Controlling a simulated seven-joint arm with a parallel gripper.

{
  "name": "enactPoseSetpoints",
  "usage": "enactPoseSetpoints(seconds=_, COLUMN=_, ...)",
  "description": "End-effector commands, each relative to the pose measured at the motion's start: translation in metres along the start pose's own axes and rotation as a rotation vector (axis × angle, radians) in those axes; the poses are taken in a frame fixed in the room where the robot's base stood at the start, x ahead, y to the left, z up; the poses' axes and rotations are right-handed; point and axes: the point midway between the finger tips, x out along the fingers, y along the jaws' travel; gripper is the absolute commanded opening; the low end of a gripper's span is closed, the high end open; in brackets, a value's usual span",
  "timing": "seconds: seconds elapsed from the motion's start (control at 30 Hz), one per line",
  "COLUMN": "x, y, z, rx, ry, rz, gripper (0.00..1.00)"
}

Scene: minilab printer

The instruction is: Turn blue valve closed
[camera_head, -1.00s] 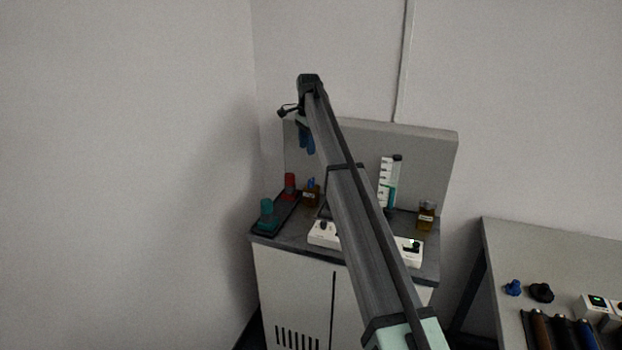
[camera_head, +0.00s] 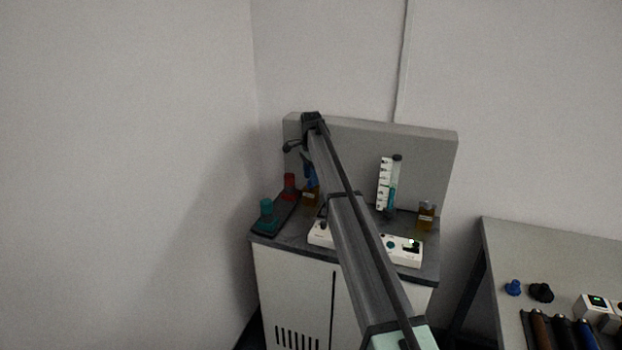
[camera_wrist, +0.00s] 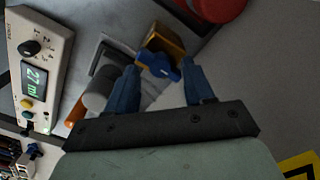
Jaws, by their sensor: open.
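The blue valve (camera_wrist: 158,64) is a small winged knob on top of an amber bottle (camera_wrist: 163,42) in the wrist view. My gripper (camera_wrist: 160,70) has two blue fingers, open, one on each side of the valve with a gap visible to the right finger; I cannot tell whether the left finger touches it. In the head view my gripper (camera_head: 308,172) is low, right above the amber bottle (camera_head: 311,197) at the back left of the cabinet top. There the blue valve cannot be told apart from the blue fingers.
Red (camera_head: 290,186) and green (camera_head: 267,213) capped vessels stand left on a dark tray. A white console (camera_head: 405,250) lies in front, partly behind my arm. A graduated syringe (camera_head: 385,185) and another amber bottle (camera_head: 426,214) stand right. The grey back panel (camera_head: 430,160) rises close behind.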

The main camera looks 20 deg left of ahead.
Motion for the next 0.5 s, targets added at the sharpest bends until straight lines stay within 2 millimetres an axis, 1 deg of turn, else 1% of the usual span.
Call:
enactPoseSetpoints(seconds=0.03, x=0.0044, y=0.0002, z=0.0001, rx=0.000, ry=0.000, rz=0.000, gripper=0.52)
enactPoseSetpoints(seconds=0.17, x=0.0106, y=0.0000, z=0.0001, rx=0.000, ry=0.000, rz=0.000, gripper=0.52)
enactPoseSetpoints(seconds=0.47, x=0.0121, y=-0.0001, z=0.0000, rx=0.000, ry=0.000, rz=0.000, gripper=0.52)
enactPoseSetpoints(seconds=0.5, x=0.0120, y=-0.0001, z=0.0000, rx=0.000, ry=0.000, rz=0.000, gripper=0.50)
